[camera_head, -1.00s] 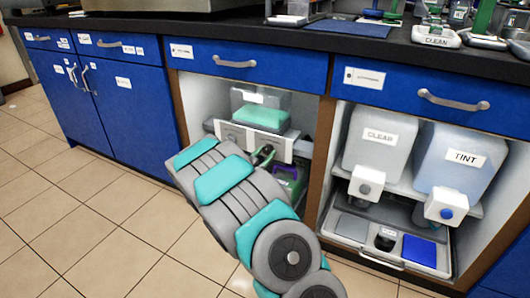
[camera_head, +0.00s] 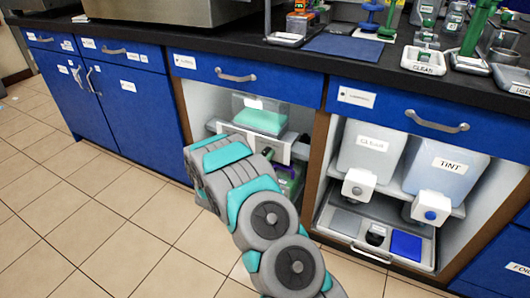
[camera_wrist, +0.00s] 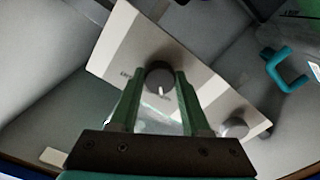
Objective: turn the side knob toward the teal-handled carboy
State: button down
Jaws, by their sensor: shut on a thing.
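In the wrist view, my gripper (camera_wrist: 161,82) has its two green fingers closed on either side of a dark round knob (camera_wrist: 159,72) with a white pointer. The knob sits on a pale tilted panel (camera_wrist: 118,50); small print beside it is too blurred to read. A second grey knob (camera_wrist: 236,127) sits on the same panel to the lower right. A teal handle (camera_wrist: 288,66) stands at the right, apart from my fingers; its carboy's body is mostly out of view. In the head view, the panel (camera_head: 240,133) shows inside the open cabinet bay, and my arm hides most of the gripper.
To the right are the CLEAR container (camera_head: 368,150) and TINT container (camera_head: 445,170), above a pull-out tray (camera_head: 340,224). The blue drawer front (camera_head: 290,84) overhangs the bay. The tiled floor (camera_head: 90,235) at left is clear.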

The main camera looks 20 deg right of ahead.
jog(key=shift+n, duration=0.4)
jog(key=shift+c, duration=1.9)
grip_release()
jog(key=v, duration=0.7)
jog(key=shift+s+a, duration=0.25)
jog(key=shift+a, duration=0.05)
